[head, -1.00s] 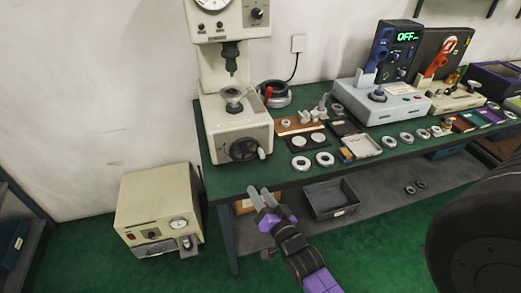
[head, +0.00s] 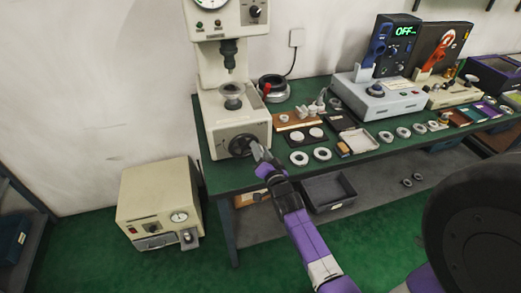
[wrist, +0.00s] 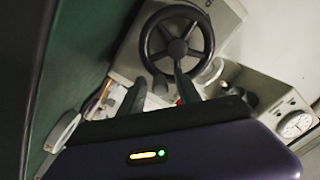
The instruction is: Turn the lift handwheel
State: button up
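The lift handwheel (head: 238,145) is a dark spoked wheel on the front of the cream press (head: 215,125). The wrist view shows its round rim, hub and spokes (wrist: 177,48) at top centre. My gripper (head: 262,154) is at the wheel's lower right side in the head view. In the wrist view its two dark fingers (wrist: 160,88) stand apart, pointing at the wheel's lower rim; the right fingertip overlaps the rim. Whether it touches is unclear. The wheel's crank knob is hidden or unclear near the fingers. A metal ring piece (head: 232,93) sits on the press's table under the spindle (head: 228,54).
The green bench (head: 262,178) holds several rings, trays and a grey tester (head: 385,98) to the right. A cream box with a gauge (head: 160,205) stands on the floor at left. A dark bin (head: 328,192) is below the bench. Floor in front is clear.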

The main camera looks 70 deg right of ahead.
aim_at(245, 137)
grip_shut()
jog(key=shift+n, duration=0.3)
jog(key=n+b, duration=0.1)
jog(key=r+n+b, duration=0.1)
jog(key=n, duration=0.1)
jog(key=shift+w+a+r, duration=0.1)
jog(key=shift+w+r, duration=0.05)
jog(key=shift+r, duration=0.05)
jog(key=n, duration=0.1)
jog(key=r+n+b, duration=0.1)
jog(key=n+b, duration=0.1)
jog(key=n, duration=0.1)
jog(key=shift+w+a+r, duration=0.2)
jog(key=shift+w+a, duration=0.1)
jog(key=shift+w, duration=0.1)
jog(key=shift+w+a+r+n+g+b, duration=0.1)
jog(key=shift+w+a+r+n+b, duration=0.25)
jog(key=shift+n, duration=0.95)
jog(key=shift+w+a+r+n+g+b, duration=0.1)
jog(key=shift+w+a+r+n+b, duration=0.3)
jog(key=shift+n, duration=0.9)
jog(key=shift+w+a+r+n+g+b, duration=0.1)
jog(key=shift+w+a+r+n+b, duration=0.25)
jog(key=shift+n, duration=0.95)
jog(key=shift+w+f, duration=0.15)
